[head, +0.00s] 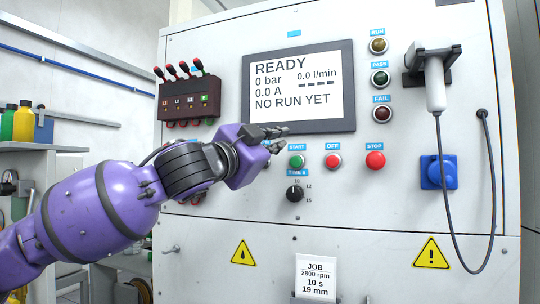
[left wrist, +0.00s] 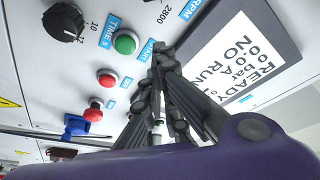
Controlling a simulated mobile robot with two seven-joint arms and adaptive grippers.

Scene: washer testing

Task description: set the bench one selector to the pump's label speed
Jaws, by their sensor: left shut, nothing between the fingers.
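My left gripper (head: 278,132) is shut and empty in front of the test panel, just below the screen. It also shows in the left wrist view (left wrist: 162,52), with its fingertips over the panel near the START label. An RPM label (left wrist: 191,8) and the marking 2800 (left wrist: 164,15) show at the top of the left wrist view. The speed selector's knob is not visible there, and my gripper and wrist cover that part of the panel in the head view. No pump or pump label is in view. A job card (head: 316,278) reads 2800 rpm, 10 s, 19 mm.
The screen (head: 299,84) reads READY and NO RUN YET. Beside the gripper are a black TIME S knob (head: 295,193), a green START button (head: 297,161), and red OFF (head: 333,161) and STOP (head: 375,160) buttons. A corded handpiece (head: 435,85) hangs at right.

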